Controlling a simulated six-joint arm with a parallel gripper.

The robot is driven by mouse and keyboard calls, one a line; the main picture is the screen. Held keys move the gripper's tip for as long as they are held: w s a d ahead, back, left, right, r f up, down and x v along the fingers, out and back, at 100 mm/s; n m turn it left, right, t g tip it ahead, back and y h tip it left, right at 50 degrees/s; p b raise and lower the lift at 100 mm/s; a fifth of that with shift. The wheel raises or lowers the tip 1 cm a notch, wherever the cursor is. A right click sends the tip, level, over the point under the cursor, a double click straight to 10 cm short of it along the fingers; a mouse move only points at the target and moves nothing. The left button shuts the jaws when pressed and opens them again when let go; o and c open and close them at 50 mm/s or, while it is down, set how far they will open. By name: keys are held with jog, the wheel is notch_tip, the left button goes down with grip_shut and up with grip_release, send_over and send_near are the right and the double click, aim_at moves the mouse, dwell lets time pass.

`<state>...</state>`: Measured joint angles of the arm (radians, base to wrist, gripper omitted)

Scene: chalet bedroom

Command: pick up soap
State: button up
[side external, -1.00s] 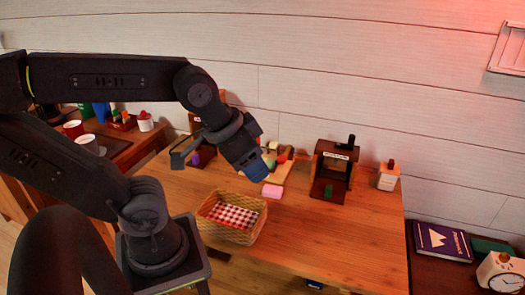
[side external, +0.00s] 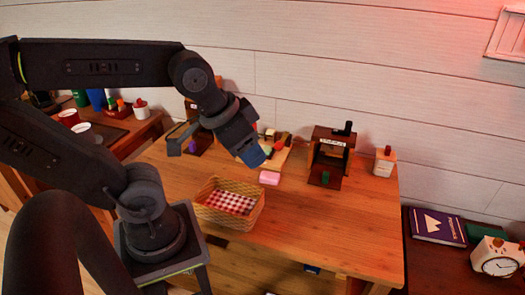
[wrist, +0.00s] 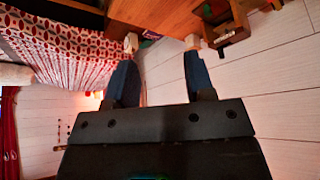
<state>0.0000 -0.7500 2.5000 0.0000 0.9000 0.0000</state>
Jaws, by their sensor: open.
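The soap is a pink bar (side external: 269,177) lying flat on the wooden table, just right of and behind the wicker basket in the side external view. My gripper (side external: 253,158), with blue fingers, points down and to the right, close to the soap's upper left in the picture. I cannot tell its exact height above the table. In the wrist view my gripper (wrist: 161,42) is open with its fingers spread and nothing held between them. I cannot make out the soap in the wrist view.
The wicker basket (side external: 213,211) with a red-checked lining stands at the front. Several coloured items on a board (side external: 277,153) lie behind the soap. The table's front right is clear.

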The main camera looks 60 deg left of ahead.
dwell(0.4)
jog(key=o, duration=0.6)
jog(key=shift+c, duration=0.2)
jog(key=w+a+r+n+g+y, duration=0.25)
jog(key=w+a+n, duration=0.5)
jog(key=w, duration=0.45)
jog(key=w+a+f+n+g, duration=0.2)
jog(key=w+a+f+n, duration=0.3)
jog(key=w+a+n, duration=0.45)
jog(key=n+g, duration=0.4)
jog(key=n, duration=0.6)
send_near(263, 147)
jog(key=f, duration=0.3)
jog(key=shift+s+a+f+y, duration=0.2)
jog(key=shift+s+f+y, duration=0.05)
jog(key=shift+s+y, duration=0.1)
jog(key=shift+x, duration=2.95)
